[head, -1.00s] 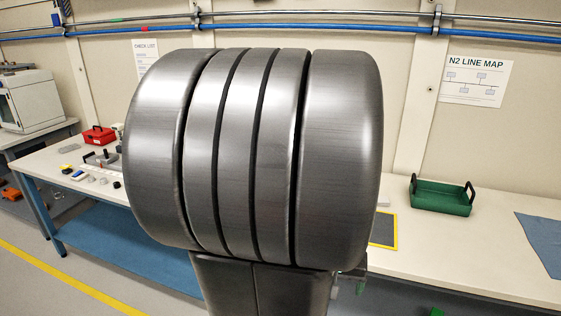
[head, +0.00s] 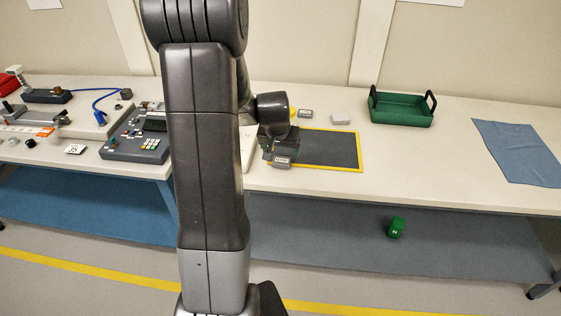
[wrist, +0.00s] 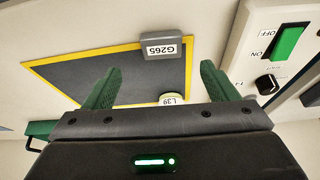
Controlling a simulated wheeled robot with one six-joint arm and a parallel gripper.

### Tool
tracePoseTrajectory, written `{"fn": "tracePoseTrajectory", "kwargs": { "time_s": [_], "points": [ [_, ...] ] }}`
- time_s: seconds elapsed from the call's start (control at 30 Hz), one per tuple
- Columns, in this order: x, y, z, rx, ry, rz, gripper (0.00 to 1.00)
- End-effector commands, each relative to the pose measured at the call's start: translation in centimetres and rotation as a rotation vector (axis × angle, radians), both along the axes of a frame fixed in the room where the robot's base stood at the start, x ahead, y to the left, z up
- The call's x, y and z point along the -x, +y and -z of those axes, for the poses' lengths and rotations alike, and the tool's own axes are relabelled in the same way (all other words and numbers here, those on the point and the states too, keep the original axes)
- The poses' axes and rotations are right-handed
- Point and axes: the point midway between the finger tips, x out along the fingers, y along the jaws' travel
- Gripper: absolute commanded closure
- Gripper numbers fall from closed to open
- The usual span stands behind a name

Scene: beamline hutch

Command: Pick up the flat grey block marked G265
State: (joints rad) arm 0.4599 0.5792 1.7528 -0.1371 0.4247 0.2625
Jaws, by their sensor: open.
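The flat grey block (wrist: 166,46) marked G265 lies across the yellow border of a dark mat (wrist: 120,75), on its near side. In the head view a small labelled grey block (head: 281,163) shows at the mat's front left, just below my gripper (head: 272,145). In the wrist view my gripper (wrist: 160,82) is open, with its two green fingers apart and nothing between them. The block is beyond the fingertips, roughly between their lines. A small item labelled L39 (wrist: 171,99) is partly hidden behind the gripper body.
A switch panel (wrist: 270,60) stands right of the mat in the wrist view. A green tray (head: 402,109), a blue cloth (head: 518,150) and a white block (head: 341,118) are on the bench. A green block (head: 396,228) is below it. A keypad device (head: 137,138) is left.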

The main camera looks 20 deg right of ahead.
Motion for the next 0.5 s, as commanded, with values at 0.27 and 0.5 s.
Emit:
{"fn": "tracePoseTrajectory", "kwargs": {
  "time_s": [0.27, 0.5],
  "points": [
    [-0.6, -0.4, 1.9, 0.0, 0.0, -0.001, 0.2],
    [-1.3, -0.7, 4.0, -0.001, 0.003, -0.001, 0.2]
  ]
}}
